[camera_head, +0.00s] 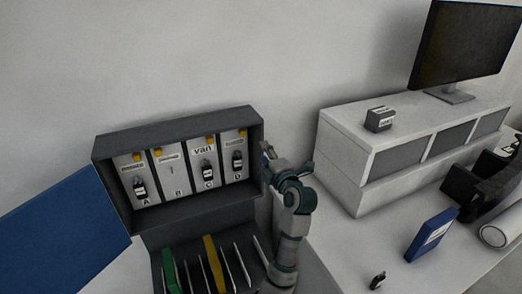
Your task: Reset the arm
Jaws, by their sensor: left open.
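My left arm rises from the bottom middle of the head view. Its gripper (268,152) is up by the right side of the open key cabinet (180,120). The jaws are open, small and partly turned away, and I see nothing held in them. I cannot tell whether the gripper touches the cabinet. In the cabinet, black keys hang on the panels marked A (140,188), C (207,172) and D (237,161). The panel marked B (172,172) shows no key. My right gripper is not in view.
A blue cabinet door (62,232) stands open at left. A small black key-like object (377,280) and a blue box (431,235) are on the white table at right. A white shelf unit (340,165) bears a monitor (463,45).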

